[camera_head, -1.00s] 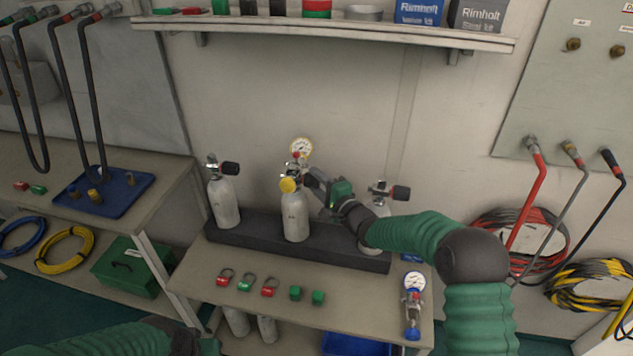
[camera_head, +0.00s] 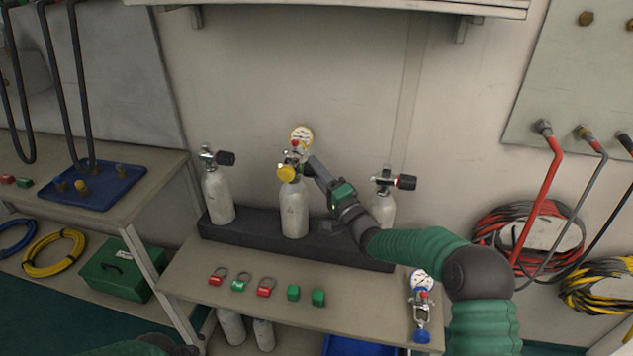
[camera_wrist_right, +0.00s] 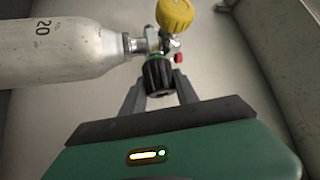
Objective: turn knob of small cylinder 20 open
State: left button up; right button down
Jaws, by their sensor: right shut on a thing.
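Small cylinder 20 (camera_head: 293,208) stands upright in the middle of the dark rack, a gauge and yellow cap on its valve. Its number "20" shows on the cylinder body in the right wrist view (camera_wrist_right: 60,48). Its black valve knob (camera_wrist_right: 158,76) sits between the fingers of my right gripper (camera_wrist_right: 160,92), which is shut on it. In the head view my right gripper (camera_head: 313,168) reaches the valve from the right. The yellow cap (camera_head: 287,173) and the gauge (camera_head: 301,137) are beside the fingers. My left gripper is not clearly in view; only a dark arm part shows at the bottom edge.
Similar cylinders stand left (camera_head: 219,196) and right (camera_head: 383,208) in the dark rack (camera_head: 255,235), the right one partly behind my arm. Red and green tags and blocks lie at the table front, with a gauge assembly (camera_head: 421,300) at right. A shelf (camera_head: 340,10) hangs above.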

pick_arm(q)
jog(key=shift+s+b+x, duration=0.25)
jog(key=shift+b+x, duration=0.45)
jog(key=shift+x, duration=0.35)
pick_arm(e)
jog(key=shift+f+n+y, duration=0.2)
jog(key=shift+n+y, duration=0.4)
jog(key=shift+n, duration=0.1)
pick_arm(q)
jog(key=shift+f, duration=0.1)
pick_arm(e)
jog(key=c, duration=0.9)
grip_release()
jog(key=shift+c, duration=0.2)
pick_arm(q)
jog(key=shift+w, duration=0.1)
pick_arm(e)
jog(key=shift+r, duration=0.1)
pick_arm(q)
jog(key=shift+w+p+v, duration=0.2)
jog(key=shift+p+v, duration=0.7)
pick_arm(e)
jog(key=v, duration=1.7)
jog(key=shift+w+a, duration=0.1)
